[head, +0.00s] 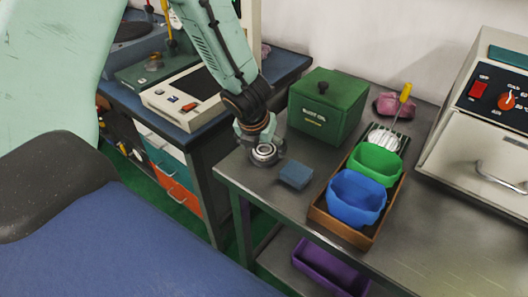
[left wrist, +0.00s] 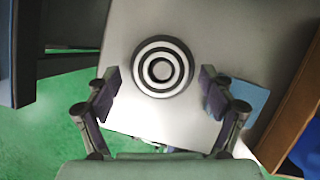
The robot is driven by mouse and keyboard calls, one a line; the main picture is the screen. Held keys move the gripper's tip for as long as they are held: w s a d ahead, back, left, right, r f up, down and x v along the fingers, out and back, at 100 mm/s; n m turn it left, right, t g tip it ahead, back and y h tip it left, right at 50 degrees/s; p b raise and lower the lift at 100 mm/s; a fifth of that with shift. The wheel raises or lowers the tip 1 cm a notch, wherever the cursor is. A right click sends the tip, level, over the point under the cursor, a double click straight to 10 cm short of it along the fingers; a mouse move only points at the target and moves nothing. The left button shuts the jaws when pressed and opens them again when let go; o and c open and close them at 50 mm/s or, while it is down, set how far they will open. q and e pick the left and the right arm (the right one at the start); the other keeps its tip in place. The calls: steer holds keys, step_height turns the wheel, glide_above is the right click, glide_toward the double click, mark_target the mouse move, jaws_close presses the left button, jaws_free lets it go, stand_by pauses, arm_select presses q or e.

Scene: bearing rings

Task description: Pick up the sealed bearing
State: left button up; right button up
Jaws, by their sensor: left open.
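The sealed bearing (head: 264,153) is a round metal ring with dark and light bands, near the left corner of the grey table (head: 420,250). In the left wrist view the bearing (left wrist: 162,67) shows as concentric rings, slightly beyond the fingertips. My left gripper (head: 262,140) is right over the bearing, pointing down. In the left wrist view my left gripper (left wrist: 159,85) is open, with one finger on each side of the bearing and a gap to each. Whether the bearing rests directly on the table or on something else is unclear. My right gripper is not in view.
A blue block (head: 296,174) lies close to the right of the bearing. A green box (head: 327,104) stands behind. A brown tray (head: 340,228) with a blue bin (head: 356,198) and a green bin (head: 375,163) is further right. The table's edge is close.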

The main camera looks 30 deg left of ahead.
mark_target(263, 153)
arm_select(q)
steer(key=shift+c, duration=0.3)
steer(key=shift+s+d+r, duration=0.1)
steer(key=shift+d+r, duration=0.05)
steer(key=shift+d, duration=0.05)
steer(key=c, duration=0.3)
steer(key=shift+a, duration=0.1)
steer(key=c, duration=0.9)
steer(key=shift+o, duration=0.2)
step_height(263, 153, up, 10)
steer(key=p, duration=0.7)
